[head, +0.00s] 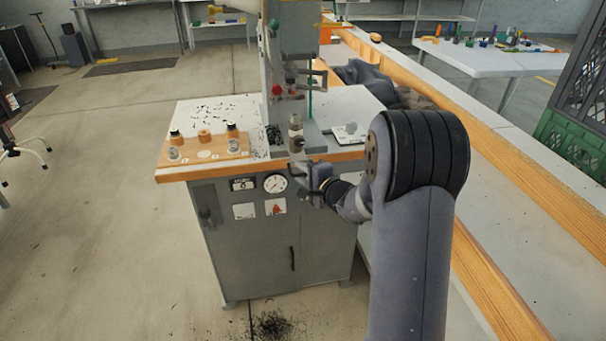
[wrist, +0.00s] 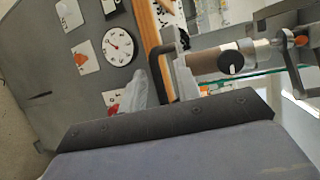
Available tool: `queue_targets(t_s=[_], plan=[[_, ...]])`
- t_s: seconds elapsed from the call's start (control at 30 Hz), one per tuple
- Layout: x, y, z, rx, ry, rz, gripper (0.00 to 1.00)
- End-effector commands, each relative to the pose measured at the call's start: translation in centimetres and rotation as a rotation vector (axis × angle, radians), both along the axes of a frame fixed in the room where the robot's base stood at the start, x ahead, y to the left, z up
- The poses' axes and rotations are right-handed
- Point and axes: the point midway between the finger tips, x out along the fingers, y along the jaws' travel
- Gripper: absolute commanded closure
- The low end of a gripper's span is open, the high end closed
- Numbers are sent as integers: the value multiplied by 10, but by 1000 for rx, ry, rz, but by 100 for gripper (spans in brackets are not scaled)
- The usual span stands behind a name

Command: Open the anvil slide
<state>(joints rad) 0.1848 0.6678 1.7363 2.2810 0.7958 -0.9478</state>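The eyelet press (head: 282,75) stands on a grey cabinet. At its front is the anvil slide (head: 296,132), with an upright metal cylinder. The wrist view shows this cylinder (wrist: 212,62) lying sideways, with a black knob (wrist: 230,63). A dark bent handle (wrist: 158,68) shows beside it, near the wooden table edge. My gripper (head: 304,170) is low at the front edge of the press table. In the wrist view my gripper (wrist: 166,82) has its fingers apart, with the handle between them. Whether either finger touches the handle is unclear.
A wooden block (head: 205,150) with small parts sits at the table's left. A small white plate (head: 349,133) lies at the right. A gauge (head: 275,183) and labels are on the cabinet front. A wood-edged wall or counter (head: 500,150) runs along the right. The floor at left is open.

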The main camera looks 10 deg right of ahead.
Motion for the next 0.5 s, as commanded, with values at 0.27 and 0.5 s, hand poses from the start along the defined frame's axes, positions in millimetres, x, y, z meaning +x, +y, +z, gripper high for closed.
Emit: queue_targets(t_s=[0.27, 0.5], plan=[[0, 0, 0, 0, 0, 0, 91], [0, 0, 0, 0, 1, 0, 100]])
